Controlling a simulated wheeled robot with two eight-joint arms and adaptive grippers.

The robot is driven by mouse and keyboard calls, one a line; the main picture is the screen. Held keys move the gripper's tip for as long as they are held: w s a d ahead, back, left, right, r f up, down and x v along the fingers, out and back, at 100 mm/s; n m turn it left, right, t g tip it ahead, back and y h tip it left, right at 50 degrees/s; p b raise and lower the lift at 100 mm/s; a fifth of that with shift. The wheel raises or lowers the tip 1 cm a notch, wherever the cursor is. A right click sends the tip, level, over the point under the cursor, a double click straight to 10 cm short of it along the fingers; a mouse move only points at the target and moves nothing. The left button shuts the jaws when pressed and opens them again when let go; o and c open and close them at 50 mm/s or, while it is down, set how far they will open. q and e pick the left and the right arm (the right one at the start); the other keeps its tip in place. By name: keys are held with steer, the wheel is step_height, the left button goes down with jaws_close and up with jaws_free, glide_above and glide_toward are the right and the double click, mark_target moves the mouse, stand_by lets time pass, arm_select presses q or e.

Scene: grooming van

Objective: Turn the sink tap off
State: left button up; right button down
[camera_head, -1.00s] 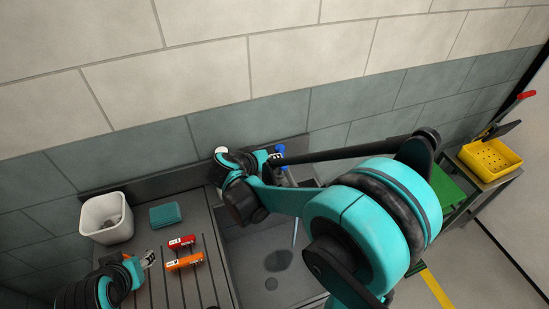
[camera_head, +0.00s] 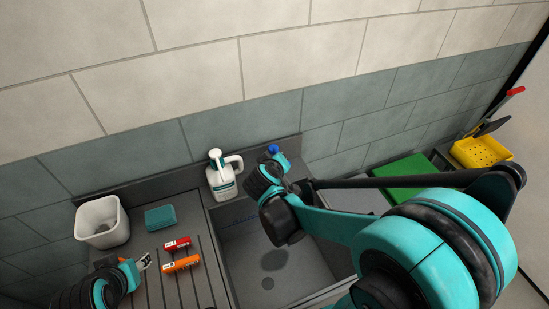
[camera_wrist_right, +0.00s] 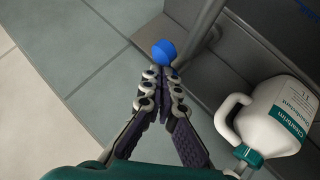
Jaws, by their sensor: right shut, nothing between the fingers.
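The tap's round blue knob (camera_head: 273,149) shows at the back of the sink (camera_head: 238,255), against the dark back ledge. In the right wrist view the blue knob (camera_wrist_right: 163,52) lies just beyond my fingertips, with the grey tap pipe (camera_wrist_right: 205,28) beside it. My right gripper (camera_wrist_right: 163,76) is shut and empty, its tips close to the knob; I cannot tell whether they touch. My right wrist hides most of the tap in the head view, and no water stream shows there. My left gripper (camera_head: 144,262) is low at the left over the drainboard; its opening is unclear.
A white jug (camera_head: 221,178) with a handle stands just left of the tap. A white bin (camera_head: 103,222), a teal sponge (camera_head: 160,217), a red block (camera_head: 177,244) and an orange block (camera_head: 181,262) sit at the left. A yellow basket (camera_head: 480,151) is at the far right.

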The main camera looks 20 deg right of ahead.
steer(key=shift+s+d+n+t+y, duration=0.2)
steer(key=shift+d+n+t+y, duration=0.3)
steer(key=shift+d+n+y, duration=0.35)
steer(key=shift+d, duration=0.45)
arm_select(q)
steer(key=shift+d+f, duration=0.15)
steer(key=shift+d, duration=0.25)
arm_select(e)
steer(key=shift+w+d+f, duration=0.1)
steer(key=shift+w+d, duration=0.15)
steer(key=shift+d, duration=0.55)
steer(key=shift+w+d, duration=0.25)
steer(key=shift+d, duration=0.7)
steer(key=shift+w+a, duration=0.1)
steer(key=shift+a, duration=0.1)
